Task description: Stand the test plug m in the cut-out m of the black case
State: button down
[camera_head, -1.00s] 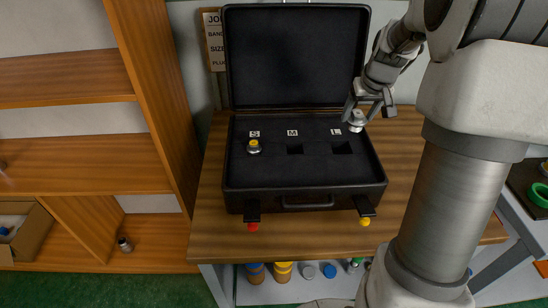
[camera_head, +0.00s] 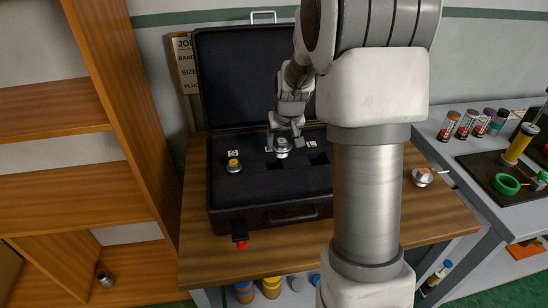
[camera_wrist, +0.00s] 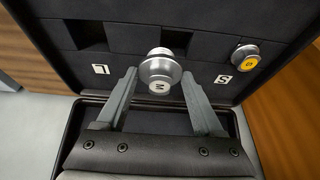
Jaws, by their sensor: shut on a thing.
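The black case (camera_head: 235,75) stands open on the wooden table, with cut-outs marked S, M and L. My gripper (camera_head: 284,146) is shut on the test plug m (camera_head: 282,152), a silver disc-shaped plug. In the wrist view the plug (camera_wrist: 160,66) shows an "M" on its end between the fingers. It is over the middle part of the case, by the cut-out m (camera_head: 276,163). That cut-out shows partly behind the plug in the wrist view (camera_wrist: 175,40). Whether the plug touches the case, I cannot tell. The M label is hidden.
A yellow-topped plug (camera_head: 234,166) stands in the S cut-out. The L cut-out (camera_head: 319,158) is empty. Another silver plug (camera_head: 422,177) lies on the table, right of my arm. The raised lid stands behind my gripper. A wooden shelf (camera_head: 110,130) is at the left.

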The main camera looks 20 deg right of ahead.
aim_at(275, 152)
jog(key=shift+w+a+f, duration=0.25)
jog(key=shift+a+f, duration=0.5)
jog(key=shift+a, duration=0.25)
jog(key=shift+f, duration=1.9)
